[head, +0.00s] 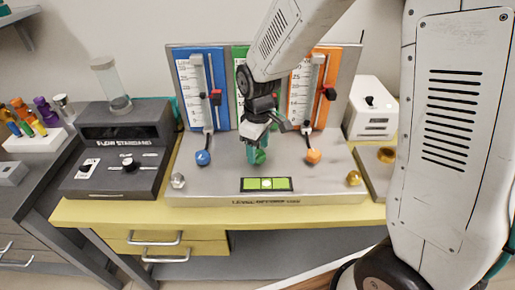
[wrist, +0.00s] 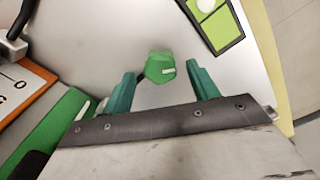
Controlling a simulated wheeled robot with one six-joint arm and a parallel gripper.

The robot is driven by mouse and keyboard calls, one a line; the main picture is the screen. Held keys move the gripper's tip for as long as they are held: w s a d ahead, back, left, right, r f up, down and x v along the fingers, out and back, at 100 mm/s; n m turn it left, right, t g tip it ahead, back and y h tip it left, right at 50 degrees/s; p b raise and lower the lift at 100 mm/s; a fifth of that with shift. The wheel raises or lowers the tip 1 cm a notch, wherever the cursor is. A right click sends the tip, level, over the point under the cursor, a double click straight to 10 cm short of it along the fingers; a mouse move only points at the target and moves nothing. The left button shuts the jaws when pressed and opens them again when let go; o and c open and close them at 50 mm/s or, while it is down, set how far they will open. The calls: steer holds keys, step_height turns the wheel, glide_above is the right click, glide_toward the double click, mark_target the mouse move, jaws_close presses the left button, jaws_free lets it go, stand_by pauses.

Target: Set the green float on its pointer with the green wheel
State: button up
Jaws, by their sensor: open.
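The green wheel (wrist: 160,68) sits on the metal base and lies between and just beyond my two fingertips in the wrist view. In the head view the green wheel (head: 259,156) shows partly behind my fingers. My gripper (wrist: 162,82) is open, with a finger on each side of the wheel and gaps showing. It also shows in the head view (head: 257,148), pointing down at the middle of the base. The green panel (head: 238,56) is mostly hidden behind my arm. Its float and pointer cannot be seen.
A blue panel (head: 188,85) with blue wheel (head: 203,158) stands left. An orange panel (head: 325,80) with orange wheel (head: 313,157) stands right. A green spirit level (head: 266,184) lies in front. A dark flow standard (head: 115,150) is at left, a white box (head: 372,110) at right.

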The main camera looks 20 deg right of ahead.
mark_target(258, 153)
step_height(258, 153, up, 7)
steer(key=shift+r, duration=0.1)
stand_by(0.6)
steer(key=s+d+r+m, duration=0.3)
steer(key=s+r, duration=0.1)
steer(key=s, duration=0.4)
steer(key=s+d+r+m+t, duration=0.1)
steer(key=s+d+r+m, duration=0.2)
steer(key=s, duration=0.5)
steer(key=s+d+r+m, duration=0.2)
steer(key=s+d+r, duration=0.1)
steer(key=s, duration=0.5)
steer(key=shift+s+d+r+m, duration=0.25)
steer(key=shift+r+m, duration=0.15)
steer(key=shift+r, duration=0.4)
stand_by(0.7)
